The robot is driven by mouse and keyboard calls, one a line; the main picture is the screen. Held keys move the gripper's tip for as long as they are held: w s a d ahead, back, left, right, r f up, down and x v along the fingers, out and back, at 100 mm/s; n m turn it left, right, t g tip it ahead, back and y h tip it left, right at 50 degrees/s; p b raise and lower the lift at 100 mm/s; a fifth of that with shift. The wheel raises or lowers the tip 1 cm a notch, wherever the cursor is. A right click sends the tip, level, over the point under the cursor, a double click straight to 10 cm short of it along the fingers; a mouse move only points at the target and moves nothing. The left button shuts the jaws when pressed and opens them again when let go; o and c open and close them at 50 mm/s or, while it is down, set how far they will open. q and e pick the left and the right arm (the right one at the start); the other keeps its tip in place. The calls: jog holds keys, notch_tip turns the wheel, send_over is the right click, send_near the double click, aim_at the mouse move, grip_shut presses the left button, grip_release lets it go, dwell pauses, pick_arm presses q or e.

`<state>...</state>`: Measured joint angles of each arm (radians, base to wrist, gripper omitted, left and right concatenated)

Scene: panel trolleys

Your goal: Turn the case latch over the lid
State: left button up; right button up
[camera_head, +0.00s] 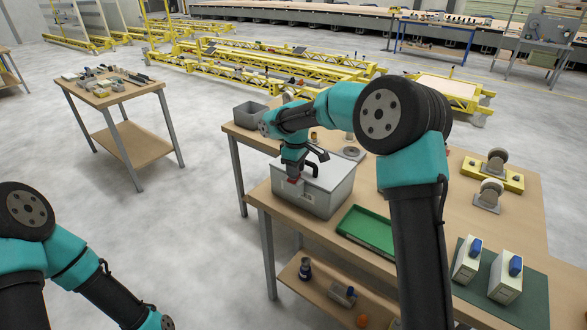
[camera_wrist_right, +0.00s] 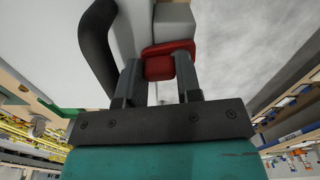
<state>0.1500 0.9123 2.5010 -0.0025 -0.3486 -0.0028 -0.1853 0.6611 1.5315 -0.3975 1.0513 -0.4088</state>
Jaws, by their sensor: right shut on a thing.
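The grey-white case (camera_head: 325,203) stands on the wooden workbench with its lid (camera_head: 335,172) down flat. A black handle (camera_head: 314,168) rises from the lid, and the handle also shows as a dark curve in the right wrist view (camera_wrist_right: 95,45). The red latch (camera_wrist_right: 168,60) sits at the case's edge; its red also shows in the head view (camera_head: 295,181). My right gripper (camera_wrist_right: 160,72) is shut on the red latch, a finger on each side, pointing down in the head view (camera_head: 296,172). Its arm hides part of the bench. My left gripper is out of frame.
A green tray (camera_head: 368,231) lies right of the case. A grey bin (camera_head: 250,115) stands at the bench's far left corner. Two white boxes with blue tops stand on a green mat (camera_head: 470,301) at the near right. Metal fittings (camera_head: 488,194) stand behind them.

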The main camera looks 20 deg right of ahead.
jog(key=shift+s+d+m, duration=0.15)
jog(key=shift+d+m, duration=0.05)
jog(key=shift+m, duration=0.8)
jog(key=o, duration=0.9)
jog(key=shift+r, duration=0.15)
jog(key=shift+r, duration=0.5)
jog(key=shift+a+r, duration=0.1)
jog(key=shift+r, duration=3.3)
